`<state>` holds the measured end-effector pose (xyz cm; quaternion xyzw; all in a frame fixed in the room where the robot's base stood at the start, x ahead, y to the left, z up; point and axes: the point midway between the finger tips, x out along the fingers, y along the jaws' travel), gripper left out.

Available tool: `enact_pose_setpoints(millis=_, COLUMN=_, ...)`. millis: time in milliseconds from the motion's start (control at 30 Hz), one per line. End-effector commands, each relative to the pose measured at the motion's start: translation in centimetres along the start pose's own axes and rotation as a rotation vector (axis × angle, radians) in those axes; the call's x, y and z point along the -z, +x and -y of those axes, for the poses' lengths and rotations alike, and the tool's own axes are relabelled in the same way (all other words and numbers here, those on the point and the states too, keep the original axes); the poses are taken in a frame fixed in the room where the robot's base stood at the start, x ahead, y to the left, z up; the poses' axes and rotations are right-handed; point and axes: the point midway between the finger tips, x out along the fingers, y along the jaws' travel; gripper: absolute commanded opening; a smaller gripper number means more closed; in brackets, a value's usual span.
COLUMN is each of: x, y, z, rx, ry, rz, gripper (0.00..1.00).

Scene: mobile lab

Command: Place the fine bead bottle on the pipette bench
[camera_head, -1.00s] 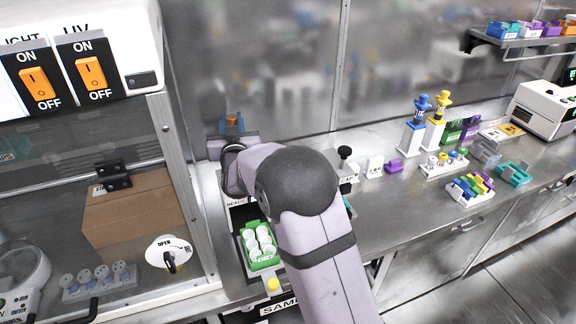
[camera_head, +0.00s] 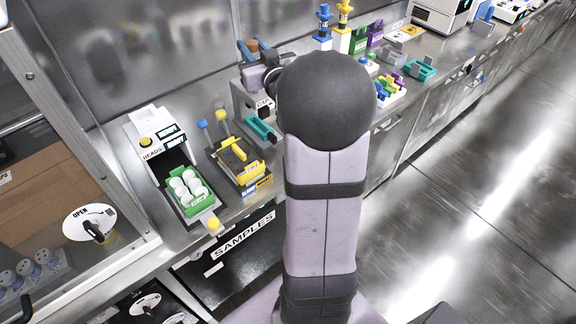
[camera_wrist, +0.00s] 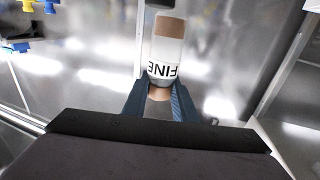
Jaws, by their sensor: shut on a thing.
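The fine bead bottle (camera_wrist: 165,50) shows in the wrist view, a white bottle with a tan top band and the label FINE upside down. My gripper (camera_wrist: 158,97) is shut on its near end. In the head view my gripper (camera_head: 257,68) is at the back, left of the pipette stands, and only a small brown part of the bottle (camera_head: 252,45) shows. The steel bench (camera_head: 448,52) carries a blue pipette (camera_head: 323,22) and a yellow pipette (camera_head: 343,18) on stands. My arm hides part of the bench.
A beads unit (camera_head: 150,140) with a green tray of white-capped vials (camera_head: 189,190) stands at left. A yellow rack (camera_head: 240,160) and teal holder (camera_head: 262,130) are beside it. A colourful tube rack (camera_head: 390,90) and teal rack (camera_head: 421,70) stand right of my arm.

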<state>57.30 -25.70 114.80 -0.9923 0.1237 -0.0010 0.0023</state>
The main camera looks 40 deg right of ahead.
Motion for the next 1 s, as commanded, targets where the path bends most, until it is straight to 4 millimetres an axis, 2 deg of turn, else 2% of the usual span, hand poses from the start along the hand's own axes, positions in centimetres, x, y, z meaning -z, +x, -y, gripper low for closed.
enact_pose_setpoints(millis=33, x=-1.6, y=-1.2, z=-1.5, rx=-0.002, ry=0.001, rz=0.006, gripper=0.00)
enact_pose_setpoints(millis=100, x=-4.1, y=-2.7, z=-2.5, rx=0.013, ry=0.003, rz=0.010, gripper=0.00)
enact_pose_setpoints(millis=300, x=-10.3, y=-6.6, z=-4.3, rx=0.049, ry=0.003, rz=0.008, gripper=0.00)
enact_pose_setpoints(millis=400, x=-12.6, y=-8.3, z=-4.7, rx=0.064, ry=0.001, rz=0.006, gripper=0.00)
enact_pose_setpoints(millis=500, x=-14.1, y=-9.6, z=-4.7, rx=0.077, ry=-0.002, rz=0.003, gripper=0.00)
enact_pose_setpoints(millis=633, x=-15.1, y=-10.6, z=-4.8, rx=0.087, ry=-0.005, rz=0.002, gripper=0.00)
enact_pose_setpoints(millis=867, x=-15.6, y=-11.0, z=-4.7, rx=0.092, ry=-0.008, rz=0.001, gripper=0.00)
enact_pose_setpoints(millis=1000, x=-17.0, y=-10.9, z=-4.7, rx=0.091, ry=-0.005, rz=0.003, gripper=0.00)
